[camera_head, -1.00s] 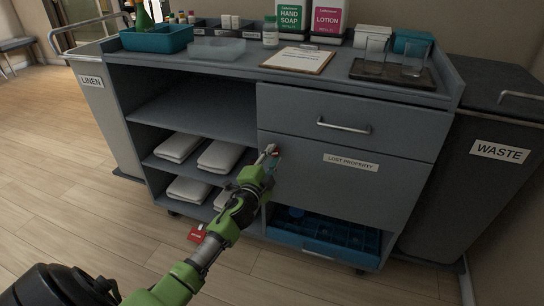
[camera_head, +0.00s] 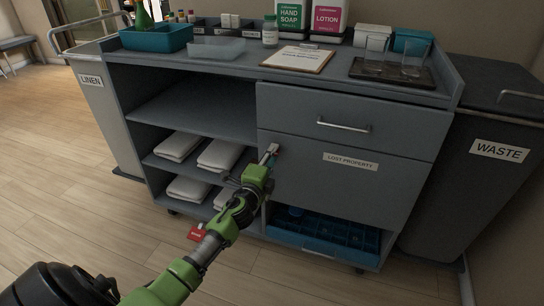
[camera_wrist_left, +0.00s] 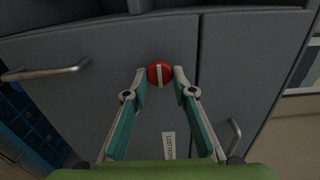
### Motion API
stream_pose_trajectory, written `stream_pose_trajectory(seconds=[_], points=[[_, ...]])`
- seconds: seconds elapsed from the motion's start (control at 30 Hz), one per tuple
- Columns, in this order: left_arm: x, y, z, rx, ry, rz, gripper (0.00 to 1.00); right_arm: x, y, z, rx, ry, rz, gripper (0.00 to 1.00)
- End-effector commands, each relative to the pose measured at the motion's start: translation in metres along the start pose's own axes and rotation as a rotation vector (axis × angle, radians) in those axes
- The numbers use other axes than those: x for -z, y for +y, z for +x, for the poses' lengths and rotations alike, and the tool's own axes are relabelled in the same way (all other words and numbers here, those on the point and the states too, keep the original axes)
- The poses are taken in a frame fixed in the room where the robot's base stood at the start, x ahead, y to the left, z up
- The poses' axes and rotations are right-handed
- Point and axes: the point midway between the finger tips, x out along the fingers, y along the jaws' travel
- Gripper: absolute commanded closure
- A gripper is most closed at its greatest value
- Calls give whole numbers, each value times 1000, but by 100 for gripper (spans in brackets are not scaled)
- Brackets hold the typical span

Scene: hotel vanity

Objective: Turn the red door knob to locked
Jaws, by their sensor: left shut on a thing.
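The red door knob (camera_wrist_left: 160,73) is on the grey lost property door (camera_wrist_left: 110,50). In the left wrist view it is a round red disc with a white bar. The bar runs roughly along the length of the door's label (camera_wrist_left: 168,145). My left gripper (camera_wrist_left: 160,77) has one finger on each side of the knob and is shut on it. In the head view my left gripper (camera_head: 270,153) reaches the door's left edge, and the knob is mostly hidden there. My right gripper is not in view.
A drawer with a bar handle (camera_head: 344,126) is above the door, and a blue crate (camera_head: 318,246) is below. Open shelves with folded towels (camera_head: 220,155) are at the left. A red tag (camera_head: 197,233) is low near the cart. Linen (camera_head: 105,120) and waste bins (camera_head: 480,180) flank it.

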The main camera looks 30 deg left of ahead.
Motion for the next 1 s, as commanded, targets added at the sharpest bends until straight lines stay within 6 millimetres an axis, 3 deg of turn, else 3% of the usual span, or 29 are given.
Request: stream_pose_trajectory(seconds=[0.17, 0.2, 0.27, 0.67, 0.87, 1.0], points=[[1, 0, 0, 0, 2, 2, 97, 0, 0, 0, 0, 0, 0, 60], [1, 0, 0, 0, 2, 2, 73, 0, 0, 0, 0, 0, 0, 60], [1, 0, 0, 0, 2, 1, 60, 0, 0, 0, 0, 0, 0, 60], [0, 0, -4, 0, 1, -1, 60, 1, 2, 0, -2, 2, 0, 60], [1, 1, -30, -2, 3, 0, 60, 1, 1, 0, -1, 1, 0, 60], [1, 2, -59, -2, 2, 0, 60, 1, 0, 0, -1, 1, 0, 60]])
